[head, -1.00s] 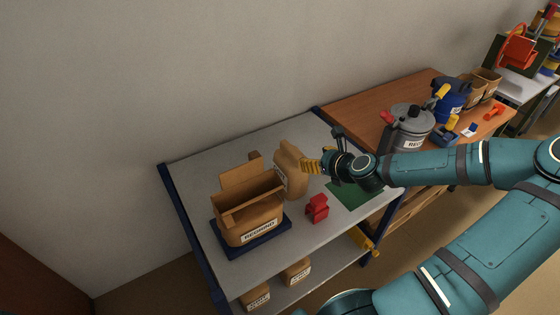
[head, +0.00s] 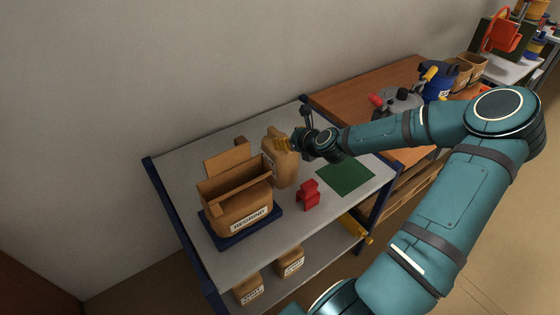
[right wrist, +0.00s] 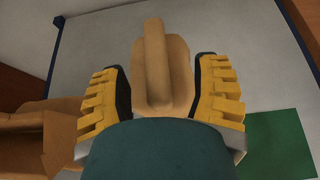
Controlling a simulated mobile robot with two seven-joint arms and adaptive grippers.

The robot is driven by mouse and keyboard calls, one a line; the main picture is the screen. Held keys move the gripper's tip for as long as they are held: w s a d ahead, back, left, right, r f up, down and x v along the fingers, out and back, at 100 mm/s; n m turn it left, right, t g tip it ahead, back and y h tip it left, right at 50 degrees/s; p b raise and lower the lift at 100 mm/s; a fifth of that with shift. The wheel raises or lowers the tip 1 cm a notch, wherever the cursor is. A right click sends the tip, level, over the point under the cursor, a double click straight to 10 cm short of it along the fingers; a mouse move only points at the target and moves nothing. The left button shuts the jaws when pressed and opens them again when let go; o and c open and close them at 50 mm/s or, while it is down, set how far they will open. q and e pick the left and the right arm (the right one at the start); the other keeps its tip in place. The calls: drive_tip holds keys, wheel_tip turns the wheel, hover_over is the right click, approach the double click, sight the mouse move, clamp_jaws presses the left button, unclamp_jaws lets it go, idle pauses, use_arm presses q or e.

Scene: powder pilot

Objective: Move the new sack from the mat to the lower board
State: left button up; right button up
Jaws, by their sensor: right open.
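A tan sack (head: 280,165) with a narrow raised top stands upright on the grey table's upper board, left of the green mat (head: 345,176). No label shows on it. My right gripper (head: 284,145) is at its upper part. In the right wrist view, the sack's top (right wrist: 155,60) lies between the open yellow fingers, with a gap visible at the right finger. The mat is bare where I see it. The lower board (head: 322,253) carries two labelled tan sacks, one at the left (head: 249,289) and one beside it (head: 291,262). My left gripper is out of view.
An open tan container marked REGRIND (head: 235,212) stands on a dark blue base (head: 270,226) close left of the sack. A red object (head: 308,195) stands in front of the sack. A wooden bench (head: 345,100) with a grey pot (head: 402,100) adjoins behind right.

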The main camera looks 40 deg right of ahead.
sight(280, 135)
drive_tip(key=x, duration=0.1)
drive_tip(key=b+x, duration=0.1)
drive_tip(key=x, duration=0.1)
drive_tip(key=shift+w+a+f, duration=0.2)
drive_tip(key=shift+w+a, duration=0.05)
drive_tip(key=shift+a, duration=0.05)
drive_tip(key=shift+w+d+f+b, duration=0.15)
drive_tip(key=shift+w+f+b, duration=0.1)
drive_tip(key=shift+w+b, duration=0.2)
clamp_jaws()
drive_tip(key=shift+r, duration=0.15)
